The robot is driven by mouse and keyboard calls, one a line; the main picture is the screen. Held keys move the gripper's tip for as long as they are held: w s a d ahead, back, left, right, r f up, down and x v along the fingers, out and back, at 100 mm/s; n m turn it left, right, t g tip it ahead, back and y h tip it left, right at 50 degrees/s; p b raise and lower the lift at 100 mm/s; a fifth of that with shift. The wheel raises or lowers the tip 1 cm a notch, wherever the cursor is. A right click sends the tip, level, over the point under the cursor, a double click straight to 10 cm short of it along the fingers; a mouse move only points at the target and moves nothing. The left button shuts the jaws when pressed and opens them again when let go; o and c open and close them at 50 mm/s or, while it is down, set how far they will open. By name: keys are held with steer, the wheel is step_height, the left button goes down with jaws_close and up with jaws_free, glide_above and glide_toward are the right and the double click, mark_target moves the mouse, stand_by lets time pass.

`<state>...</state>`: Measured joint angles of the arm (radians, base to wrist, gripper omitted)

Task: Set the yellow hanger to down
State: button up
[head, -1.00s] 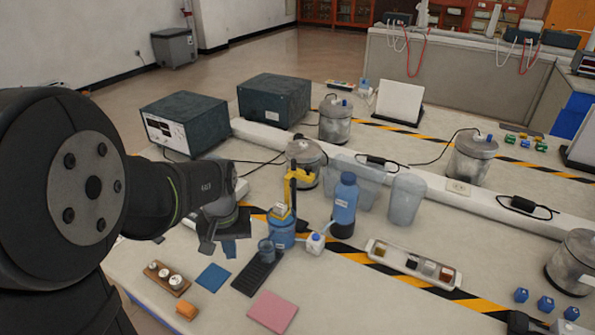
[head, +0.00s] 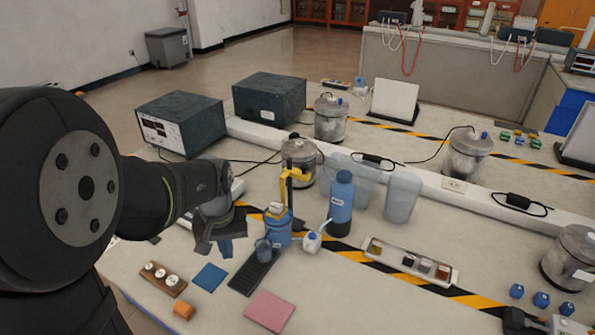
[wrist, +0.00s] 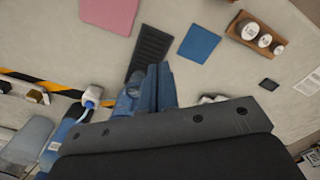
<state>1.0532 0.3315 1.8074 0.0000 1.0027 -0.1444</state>
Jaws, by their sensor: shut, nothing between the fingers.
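The yellow hanger (head: 286,186) stands upright on its dark post, above and behind a blue container (head: 277,230), with its arm at the top. I cannot make it out in the wrist view, where my gripper covers that area. My gripper (head: 225,250) is left of the hanger and apart from it, pointing down over the bench. Its fingers also show in the wrist view (wrist: 158,80); they are together and hold nothing.
A black rack (head: 252,275), a blue pad (head: 209,277), a pink pad (head: 270,311) and a wooden weight block (head: 163,278) lie in front. Clear bins stand behind.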

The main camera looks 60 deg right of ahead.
steer(key=o, duration=0.4)
steer(key=shift+d+r, duration=0.15)
steer(key=shift+d, duration=0.05)
steer(key=shift+c, duration=0.2)
steer(key=o, duration=0.5)
steer(key=shift+t, duration=0.3)
steer(key=d+r, duration=0.1)
steer(key=d, duration=0.1)
steer(key=d+r, duration=0.2)
steer(key=shift+s+d+r, duration=0.1)
steer(key=shift+d+r, duration=0.05)
steer(key=shift+d, duration=0.2)
steer(key=n+t+h, duration=0.1)
steer(key=t+h, duration=0.2)
glide_toward(304, 166)
steer(key=x, duration=0.8)
jaws_close()
